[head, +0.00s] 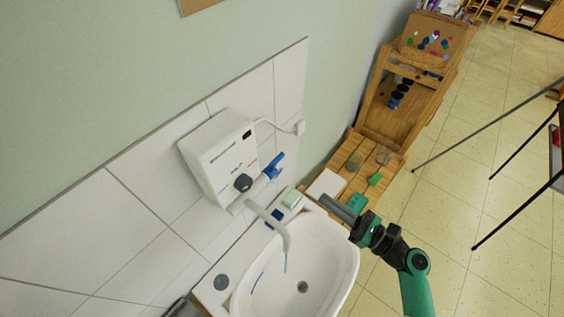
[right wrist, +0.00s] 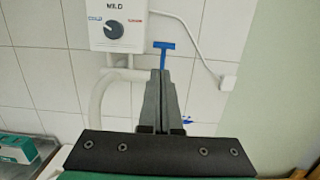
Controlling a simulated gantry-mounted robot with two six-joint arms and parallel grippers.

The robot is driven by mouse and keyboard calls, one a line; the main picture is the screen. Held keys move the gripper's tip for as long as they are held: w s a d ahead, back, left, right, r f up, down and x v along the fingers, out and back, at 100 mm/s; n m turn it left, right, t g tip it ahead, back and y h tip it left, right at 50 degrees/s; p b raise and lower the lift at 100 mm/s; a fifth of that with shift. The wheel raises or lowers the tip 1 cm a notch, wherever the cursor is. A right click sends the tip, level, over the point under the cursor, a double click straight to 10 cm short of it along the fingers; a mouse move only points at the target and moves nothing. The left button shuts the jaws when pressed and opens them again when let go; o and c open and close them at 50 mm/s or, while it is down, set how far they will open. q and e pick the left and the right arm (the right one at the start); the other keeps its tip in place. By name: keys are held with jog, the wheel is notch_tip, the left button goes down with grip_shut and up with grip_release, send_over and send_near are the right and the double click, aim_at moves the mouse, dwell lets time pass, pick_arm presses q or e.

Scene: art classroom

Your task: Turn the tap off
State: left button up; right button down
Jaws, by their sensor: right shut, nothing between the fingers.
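A white water heater box (head: 222,160) with a dark dial (head: 243,183) is on the tiled wall. A blue T-shaped tap handle (head: 274,166) sticks out on the pipe at its right side. The white spout (head: 268,222) curves over the basin, with a thin bluish stream (head: 286,262) below its end. My right gripper (head: 324,200) is shut and empty at the basin's right rim, pointing toward the tap but apart from it. In the right wrist view the tap handle (right wrist: 163,48) appears just beyond the closed fingertips (right wrist: 160,73). A dark grey part at the bottom left may be my left gripper (head: 180,309).
The white basin (head: 345,265) has a green soap bar (head: 292,198) and a dark blue item (head: 276,218) on its back ledge. A wooden shelf unit (head: 385,150) with small items stands right of it. Black easel legs cross the floor at far right.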

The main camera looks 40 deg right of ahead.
jog(key=p, duration=0.4)
send_near(278, 159)
jog(key=w+a, duration=0.1)
jog(key=w, duration=0.5)
jog(key=shift+w, duration=0.2)
jog(key=shift+r, duration=0.15)
jog(key=shift+w+r, duration=0.2)
jog(key=shift+r, duration=0.05)
jog(key=w, duration=0.1)
jog(key=w+r, duration=0.1)
jog(key=w, duration=0.1)
jog(key=shift+a+r+p, duration=0.2)
jog(key=shift+a+p, duration=0.05)
jog(key=shift+p, duration=0.05)
